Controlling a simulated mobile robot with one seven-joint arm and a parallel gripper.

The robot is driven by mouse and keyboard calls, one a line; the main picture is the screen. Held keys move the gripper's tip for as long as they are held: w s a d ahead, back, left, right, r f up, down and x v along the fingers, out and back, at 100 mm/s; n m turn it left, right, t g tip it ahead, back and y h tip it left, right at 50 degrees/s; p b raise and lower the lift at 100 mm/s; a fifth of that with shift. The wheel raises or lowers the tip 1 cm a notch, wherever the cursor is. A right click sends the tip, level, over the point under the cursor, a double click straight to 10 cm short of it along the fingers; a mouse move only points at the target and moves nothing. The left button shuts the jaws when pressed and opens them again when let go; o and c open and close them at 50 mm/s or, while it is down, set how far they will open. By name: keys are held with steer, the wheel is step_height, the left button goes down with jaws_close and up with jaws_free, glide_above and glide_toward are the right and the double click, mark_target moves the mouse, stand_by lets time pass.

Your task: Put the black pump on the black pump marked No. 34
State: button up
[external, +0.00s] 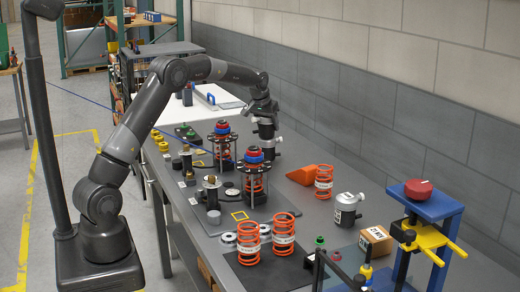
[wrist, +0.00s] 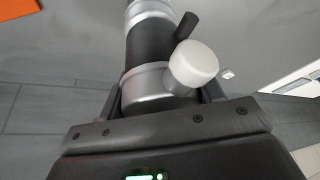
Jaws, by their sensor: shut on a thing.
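The black pump (external: 267,130) has a black body with silver bands and a white round knob on its side. In the wrist view the pump (wrist: 150,45) points away from my gripper, with the knob to the right. My gripper (external: 264,108) is shut on its near silver end, above the far right part of the workbench; the fingers (wrist: 162,98) show on both sides of it. I cannot tell whether the pump's lower end touches the bench. I cannot make out a No. 34 mark. A similar silver and black pump with a label (external: 347,209) stands farther forward on the right.
Two spring assemblies in black frames (external: 256,178) stand left of the held pump. Orange springs (external: 284,233), an orange wedge (external: 301,175), a cardboard box (external: 376,240) and a blue press stand (external: 421,207) are nearer the front. The wall (external: 345,128) runs along the right.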

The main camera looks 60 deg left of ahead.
steer(key=o, duration=1.4)
steer(key=shift+f, duration=0.1)
steer(key=v, duration=1.2)
steer(key=s+d+r+m, duration=0.2)
steer(key=s+d+r, duration=0.4)
steer(key=s+d, duration=0.3)
steer(key=s+d+r+m+t+h, duration=0.1)
steer(key=s+d, duration=0.9)
steer(key=s, duration=0.1)
steer(key=s+d+f+m, duration=0.1)
steer(key=s+d+f, duration=0.2)
steer(key=s, duration=0.4)
steer(key=s+d+f+m+h, duration=0.1)
steer(key=s+d+f, duration=0.2)
steer(key=s, duration=0.4)
steer(key=s+d+f+m, duration=0.1)
steer(key=s+d+f, duration=0.2)
steer(key=s, duration=0.4)
steer(key=shift+d+m+t+h, duration=0.3)
steer(key=shift+d+m+t, duration=0.1)
steer(key=shift+d, duration=0.05)
steer(key=shift+r, duration=0.1)
